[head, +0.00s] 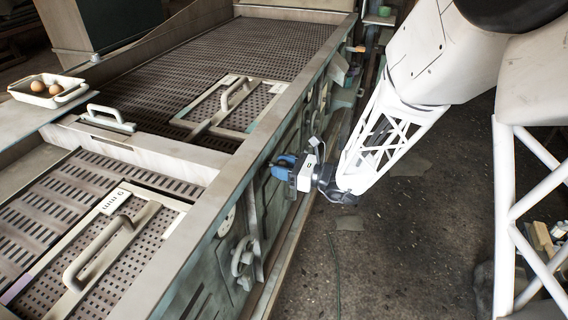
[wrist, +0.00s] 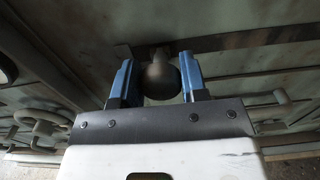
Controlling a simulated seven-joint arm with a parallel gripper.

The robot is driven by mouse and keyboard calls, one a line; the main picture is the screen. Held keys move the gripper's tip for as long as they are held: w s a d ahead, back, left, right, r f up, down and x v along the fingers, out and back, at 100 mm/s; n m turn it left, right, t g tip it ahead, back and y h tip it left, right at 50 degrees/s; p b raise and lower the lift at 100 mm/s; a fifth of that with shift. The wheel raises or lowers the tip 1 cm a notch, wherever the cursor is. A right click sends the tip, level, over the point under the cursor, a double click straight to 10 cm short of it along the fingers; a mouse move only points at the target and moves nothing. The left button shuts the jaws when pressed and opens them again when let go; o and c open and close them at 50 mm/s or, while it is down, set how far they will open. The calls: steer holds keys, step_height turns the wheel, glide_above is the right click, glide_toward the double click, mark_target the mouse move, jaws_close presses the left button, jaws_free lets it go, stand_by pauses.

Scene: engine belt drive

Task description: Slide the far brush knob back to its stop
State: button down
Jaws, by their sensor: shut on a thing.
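My gripper (head: 284,167) is at the side of the long machine in the head view, pointed at its side panel. In the wrist view its blue fingers (wrist: 156,85) are shut on a dark round knob (wrist: 160,77), one finger on each side. The knob sits in front of a dark slot in the green-grey side panel. In the head view the knob is hidden by the gripper. I cannot tell from these frames how far along its slot the knob is.
A handwheel (head: 242,256) sticks out of the side panel nearer the front; it also shows in the wrist view (wrist: 40,125). Lift-out grids with handles (head: 98,253) lie on the machine's top. A tray with eggs (head: 48,90) stands at the left. The floor (head: 400,250) beside the machine is mostly clear.

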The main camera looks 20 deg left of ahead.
steer(key=shift+s, duration=0.25)
steer(key=c, duration=0.7)
jaws_free()
steer(key=shift+d, duration=0.15)
steer(key=shift+d, duration=3.7)
steer(key=shift+d, duration=0.1)
